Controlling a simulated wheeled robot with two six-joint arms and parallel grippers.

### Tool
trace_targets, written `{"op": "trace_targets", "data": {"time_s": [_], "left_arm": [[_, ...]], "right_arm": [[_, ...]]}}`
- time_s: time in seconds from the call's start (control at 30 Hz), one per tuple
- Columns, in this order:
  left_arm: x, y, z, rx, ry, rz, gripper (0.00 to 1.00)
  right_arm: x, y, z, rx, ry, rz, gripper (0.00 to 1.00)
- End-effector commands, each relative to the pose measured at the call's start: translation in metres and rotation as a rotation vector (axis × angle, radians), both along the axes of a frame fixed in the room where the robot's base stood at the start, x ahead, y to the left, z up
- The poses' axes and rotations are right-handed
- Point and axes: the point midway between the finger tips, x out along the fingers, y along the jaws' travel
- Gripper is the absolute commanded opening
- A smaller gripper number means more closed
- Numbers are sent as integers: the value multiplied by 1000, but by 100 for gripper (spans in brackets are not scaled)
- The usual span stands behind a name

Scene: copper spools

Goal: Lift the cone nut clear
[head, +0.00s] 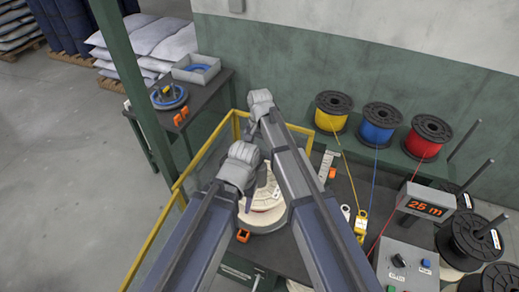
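I cannot make out a cone nut; my arms cover much of the work spot. A cream spool (262,218) lies in the middle of the bench, partly hidden behind my arms. My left arm reaches in from the lower left, and a dark part at its end, which looks like my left gripper (247,204), is over the left side of this spool. Its fingers are too small and covered to tell open from shut. My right arm crosses above the spool from the lower right up to a grey joint; its gripper is hidden.
Yellow rails (195,165) edge the bench on the left. A side table holds a blue coil (169,97) and a grey bin (196,68). Yellow (332,106), blue (380,120) and red (428,133) wire spools stand behind; a control box (405,264) and black spools are at right.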

Motion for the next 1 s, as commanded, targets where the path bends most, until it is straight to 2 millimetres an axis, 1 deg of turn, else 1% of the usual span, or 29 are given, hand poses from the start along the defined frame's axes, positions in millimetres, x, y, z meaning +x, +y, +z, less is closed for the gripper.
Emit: {"op": "trace_targets", "data": {"time_s": [0.17,0.37,0.47,0.8,0.9,1.0], "left_arm": [[0,0,-1,0,0,0,50],[0,0,-12,0,0,0,50],[0,0,-21,0,-1,1,50],[0,0,-62,1,-1,-6,50],[0,0,-69,1,-1,-9,50],[0,0,-71,1,-1,-10,50]], "right_arm": [[0,1,-1,0,0,-3,100],[0,1,-12,0,0,-2,100],[0,1,-21,0,0,-2,100],[0,1,-63,0,0,-1,100],[0,1,-69,0,0,-1,100],[0,1,-71,0,0,-1,100]]}}
